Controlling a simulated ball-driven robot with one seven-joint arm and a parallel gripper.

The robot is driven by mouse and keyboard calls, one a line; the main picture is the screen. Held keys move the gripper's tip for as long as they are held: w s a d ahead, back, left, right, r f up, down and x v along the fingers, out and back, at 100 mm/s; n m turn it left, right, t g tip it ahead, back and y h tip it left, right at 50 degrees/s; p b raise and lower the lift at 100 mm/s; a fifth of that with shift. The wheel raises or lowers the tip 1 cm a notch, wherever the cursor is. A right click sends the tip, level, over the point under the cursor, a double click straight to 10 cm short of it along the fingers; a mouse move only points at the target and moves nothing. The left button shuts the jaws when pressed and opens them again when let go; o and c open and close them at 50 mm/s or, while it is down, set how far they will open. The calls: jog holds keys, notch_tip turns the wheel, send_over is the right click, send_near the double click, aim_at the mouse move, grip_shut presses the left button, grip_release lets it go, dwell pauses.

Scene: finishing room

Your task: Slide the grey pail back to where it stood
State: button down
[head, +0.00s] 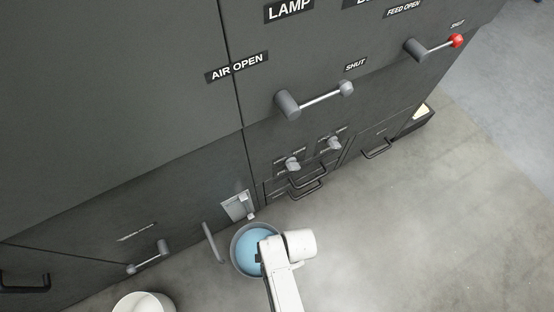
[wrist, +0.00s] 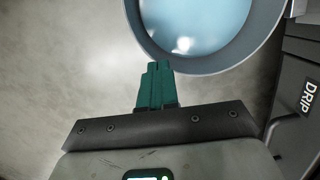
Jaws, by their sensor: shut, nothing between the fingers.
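The grey pail (head: 236,257) stands upright on the floor, close to the dark cabinet front, with pale blue liquid in it. Its rim and liquid also show at the top of the wrist view (wrist: 215,66). My gripper (wrist: 158,66) has teal fingers that are shut with nothing between them. The fingertips are right at the outer edge of the pail's rim in the wrist view; I cannot tell whether they touch it. In the head view my white arm covers the right part of the pail, and the fingers are mostly hidden.
A grey metal fitting (head: 238,206) and an upright grey bar (head: 213,243) are beside the pail at the cabinet (head: 160,80). A white bucket (head: 144,303) stands at lower left. Lever handles (head: 318,98) stick out from the cabinet. The floor (head: 420,220) at right is clear.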

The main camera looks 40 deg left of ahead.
jog(key=s+a+b, duration=0.1)
jog(key=s+a, duration=0.1)
jog(key=s, duration=0.2)
jog(key=s+a+b, duration=0.1)
jog(key=s+a, duration=0.1)
jog(key=s, duration=0.1)
jog(key=s+a+b, duration=0.1)
jog(key=s+a, duration=0.1)
jog(key=s, duration=0.2)
jog(key=shift+s+a+f, duration=0.3)
jog(key=shift+f, duration=0.1)
jog(key=shift+w+d+f+b, duration=0.15)
jog(key=shift+d+f+b, duration=0.05)
jog(key=shift+f+b, duration=0.5)
